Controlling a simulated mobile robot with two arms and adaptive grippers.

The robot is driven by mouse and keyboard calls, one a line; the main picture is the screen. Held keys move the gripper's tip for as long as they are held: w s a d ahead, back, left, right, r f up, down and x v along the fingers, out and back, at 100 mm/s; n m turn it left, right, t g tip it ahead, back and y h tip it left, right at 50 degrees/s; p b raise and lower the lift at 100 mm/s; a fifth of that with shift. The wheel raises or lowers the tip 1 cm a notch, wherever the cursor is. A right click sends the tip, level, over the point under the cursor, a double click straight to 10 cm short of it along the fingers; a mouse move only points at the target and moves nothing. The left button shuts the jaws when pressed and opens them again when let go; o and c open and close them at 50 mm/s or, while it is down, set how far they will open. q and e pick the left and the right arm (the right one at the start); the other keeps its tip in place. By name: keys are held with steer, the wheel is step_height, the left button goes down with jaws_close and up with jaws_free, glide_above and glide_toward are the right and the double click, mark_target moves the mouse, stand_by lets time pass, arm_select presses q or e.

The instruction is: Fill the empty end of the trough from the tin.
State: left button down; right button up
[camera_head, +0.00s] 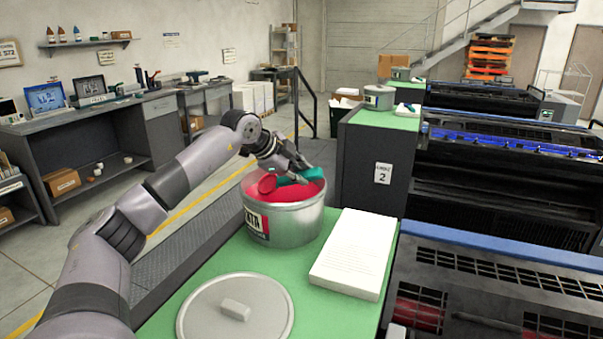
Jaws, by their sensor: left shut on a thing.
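The open metal tin (294,235) stands on the green worktop and holds red ink (305,191). My left gripper (290,175) is over the tin's mouth, shut on a teal tool (301,177). A red rounded piece (267,184) shows at the tool's left, low over the ink; I cannot tell whether it touches the ink. The near press unit (480,262) at the lower right has dark grating and red parts (418,308) showing through it. The trough and its empty end cannot be made out there. My right gripper is not in view.
A round grey lid (236,308) lies on the green worktop (330,308) in front of the tin. A white paper stack (352,252) lies right of the tin. A dark cabinet marked 2 (375,165) stands behind. A unit with blue ink (520,141) lies farther back.

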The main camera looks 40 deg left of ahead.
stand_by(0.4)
arm_select(q)
step_height(320, 180, up, 10)
steer(key=p, duration=0.9)
stand_by(0.7)
